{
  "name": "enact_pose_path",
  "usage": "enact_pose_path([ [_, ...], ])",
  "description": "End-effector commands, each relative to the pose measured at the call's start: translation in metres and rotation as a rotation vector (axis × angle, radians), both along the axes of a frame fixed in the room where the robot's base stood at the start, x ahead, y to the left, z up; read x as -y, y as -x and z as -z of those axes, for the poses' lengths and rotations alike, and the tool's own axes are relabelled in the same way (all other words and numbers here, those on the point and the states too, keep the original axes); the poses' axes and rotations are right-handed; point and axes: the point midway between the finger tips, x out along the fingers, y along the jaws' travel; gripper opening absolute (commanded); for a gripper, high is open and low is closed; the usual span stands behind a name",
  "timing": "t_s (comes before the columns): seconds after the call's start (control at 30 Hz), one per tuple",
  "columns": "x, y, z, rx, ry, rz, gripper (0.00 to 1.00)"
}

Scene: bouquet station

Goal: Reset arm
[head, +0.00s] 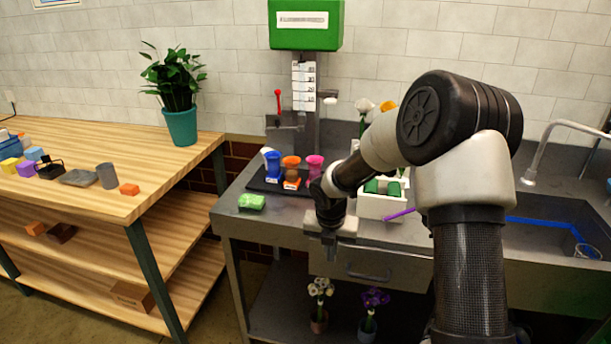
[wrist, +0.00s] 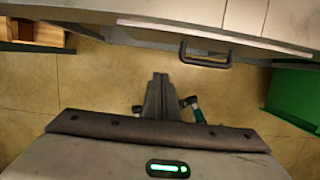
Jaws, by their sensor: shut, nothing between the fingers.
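My gripper (head: 330,243) hangs pointing down at the front edge of the grey counter in the head view, in front of the drawer fronts. In the wrist view its two fingers (wrist: 158,78) are together, with nothing between them. Below them the wrist view shows the tan floor and a dark drawer handle (wrist: 206,60) on the counter front. My arm bends over the right part of the counter in the head view and hides some of what stands behind it.
A sink (head: 565,235) lies at right. A wooden table (head: 90,160) with a potted plant (head: 180,122) stands at left.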

Motion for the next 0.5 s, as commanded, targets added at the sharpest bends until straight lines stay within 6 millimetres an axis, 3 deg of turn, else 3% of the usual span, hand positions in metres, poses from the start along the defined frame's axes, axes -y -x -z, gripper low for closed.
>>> enact_pose_path([
  [0.13,0.008,0.01,-0.051,0.041,-0.007,0.172,0.0],
  [0.23,0.018,0.032,-0.11,0.098,-0.036,0.426,0.0],
  [0.4,0.033,0.089,-0.209,0.216,-0.155,0.962,0.0],
  [0.5,0.037,0.129,-0.257,0.281,-0.265,1.278,0.0],
])
